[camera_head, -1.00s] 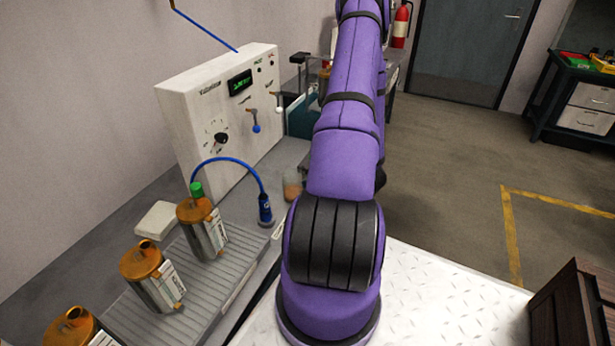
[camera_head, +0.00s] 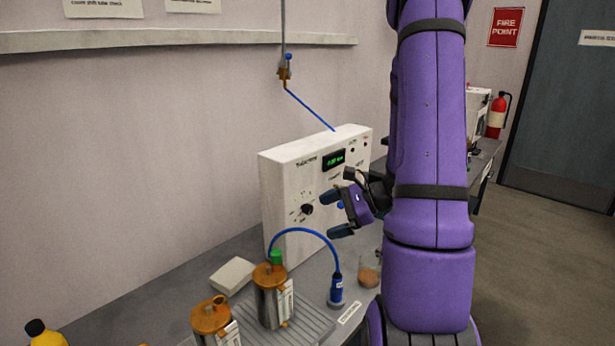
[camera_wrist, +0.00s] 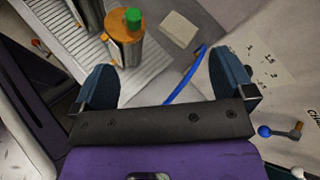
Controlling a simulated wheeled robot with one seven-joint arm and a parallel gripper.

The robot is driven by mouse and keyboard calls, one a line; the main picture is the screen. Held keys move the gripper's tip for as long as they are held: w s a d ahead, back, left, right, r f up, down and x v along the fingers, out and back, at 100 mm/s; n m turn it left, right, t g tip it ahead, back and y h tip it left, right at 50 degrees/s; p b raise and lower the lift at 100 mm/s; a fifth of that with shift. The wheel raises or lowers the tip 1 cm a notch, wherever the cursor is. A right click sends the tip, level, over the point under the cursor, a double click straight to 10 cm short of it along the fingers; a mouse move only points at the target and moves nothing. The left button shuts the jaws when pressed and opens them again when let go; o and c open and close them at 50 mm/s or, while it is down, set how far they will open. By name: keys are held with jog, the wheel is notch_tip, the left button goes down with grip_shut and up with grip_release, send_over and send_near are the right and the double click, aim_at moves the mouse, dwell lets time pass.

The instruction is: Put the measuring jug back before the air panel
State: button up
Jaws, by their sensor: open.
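The measuring jug (camera_head: 369,272), a small clear vessel with brownish contents, stands on the bench at the front right of the air panel, partly beside my arm. The air panel (camera_head: 290,182) is a white box with a green display, a black knob and small valves. My gripper (camera_head: 335,216) is in front of the panel, above and left of the jug. Its two dark blue fingers are apart with nothing between them. In the wrist view my gripper (camera_wrist: 166,80) is also open and empty, and I do not make out the jug there.
A blue hose (camera_head: 305,232) arches to a blue fitting (camera_head: 337,290) left of the jug. Orange-topped metal canisters (camera_head: 272,296) stand on a ribbed tray (camera_head: 312,325). A pale block (camera_head: 232,275) lies behind them. A label strip (camera_head: 350,312) lies on the bench near the jug.

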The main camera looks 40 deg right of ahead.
jog(key=s+a+r+n+g+h, duration=0.1)
jog(key=s+a+r+n+g, duration=0.15)
jog(key=a+r+n, duration=0.35)
jog(key=s+a+r+n+g+h, duration=0.1)
jog(key=a+r+n+g, duration=0.35)
jog(key=a, duration=0.45)
jog(key=s+a+r+n+t+h, duration=0.3)
jog(key=s+a+r+n+h, duration=0.2)
jog(key=n, duration=0.7)
jog(key=s+r+h, duration=0.2)
jog(key=s+r, duration=0.2)
jog(key=r, duration=0.1)
jog(key=shift+s+a+r, duration=0.2)
jog(key=shift+s+r, duration=0.05)
jog(key=shift+r, duration=0.15)
